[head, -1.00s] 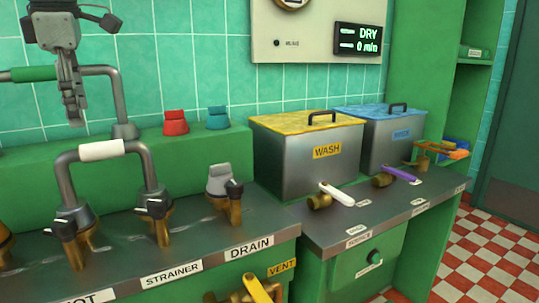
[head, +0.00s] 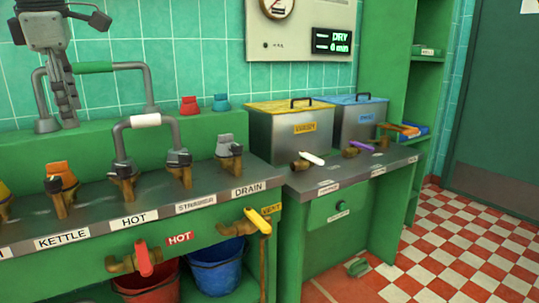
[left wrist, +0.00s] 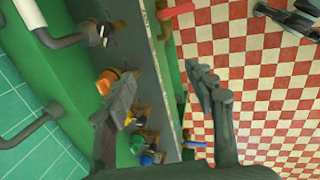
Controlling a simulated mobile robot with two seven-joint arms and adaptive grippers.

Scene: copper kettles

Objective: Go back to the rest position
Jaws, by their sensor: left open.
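My left gripper (head: 68,102) hangs fingers-down at the upper left of the head view, in front of the tiled wall and the green ledge. It holds nothing. In the left wrist view its two fingers (left wrist: 160,95) are spread apart, with the counter and floor showing between them. My right gripper does not show in the head view.
A grey counter with brass taps and labels (head: 134,219) runs below. A yellow-lidded tank (head: 285,135) and a blue-lidded tank (head: 362,122) stand right. A red bucket (head: 150,288) and a blue bucket (head: 218,278) sit underneath. Checkered floor (head: 455,245) is open at right.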

